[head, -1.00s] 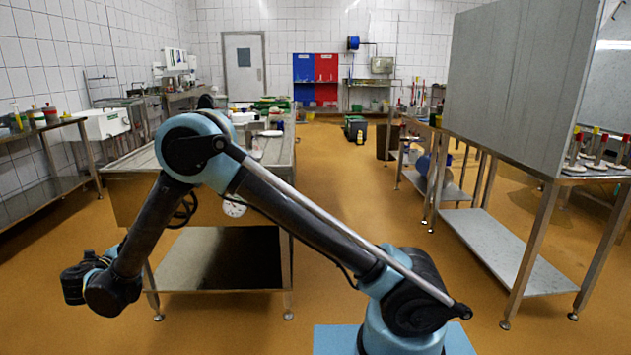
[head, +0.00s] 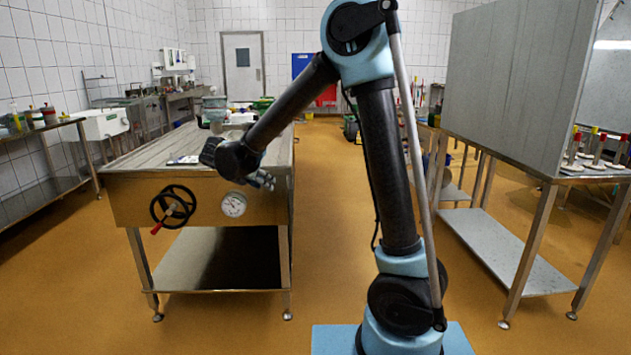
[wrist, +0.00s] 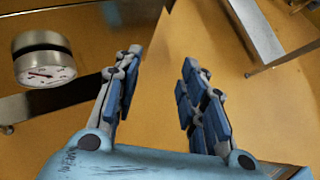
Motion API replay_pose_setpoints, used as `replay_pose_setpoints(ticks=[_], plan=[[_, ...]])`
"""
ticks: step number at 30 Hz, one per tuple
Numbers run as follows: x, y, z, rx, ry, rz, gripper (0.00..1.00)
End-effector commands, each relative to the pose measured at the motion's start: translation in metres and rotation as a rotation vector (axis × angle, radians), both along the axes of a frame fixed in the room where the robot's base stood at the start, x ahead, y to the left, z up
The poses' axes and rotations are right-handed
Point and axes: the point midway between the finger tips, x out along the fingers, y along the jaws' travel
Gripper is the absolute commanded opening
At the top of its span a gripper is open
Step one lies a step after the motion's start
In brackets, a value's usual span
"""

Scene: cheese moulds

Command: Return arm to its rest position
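My gripper (head: 262,180) hangs at the end of my arm in the head view, in front of the right part of the steel vat table's front side. In the wrist view my gripper (wrist: 160,80) has its two blue-padded fingers spread apart. Nothing is between them, only orange floor behind. My arm stands with its lower link nearly upright and its upper link sloping down to the left.
The steel table (head: 125,205) carries a black handwheel (head: 173,207) and a round gauge (head: 233,204), also in the wrist view (wrist: 45,65). A tall grey panel (head: 510,85) stands on a steel bench at right. Orange floor (head: 400,330) lies between.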

Motion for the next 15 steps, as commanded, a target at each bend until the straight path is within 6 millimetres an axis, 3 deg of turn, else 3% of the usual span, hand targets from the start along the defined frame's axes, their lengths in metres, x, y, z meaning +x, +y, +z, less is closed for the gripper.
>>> replay_pose_setpoints(ticks=[1,3,8,15], plan=[[0.0,-0.024,0.004,0.043,0.001,-0.052,0.38],[-0.001,-0.052,0.009,0.108,-0.001,-0.127,0.38],[-0.011,-0.114,0.016,0.254,-0.011,-0.305,0.38],[-0.041,-0.198,0.019,0.466,-0.037,-0.586,0.38]])
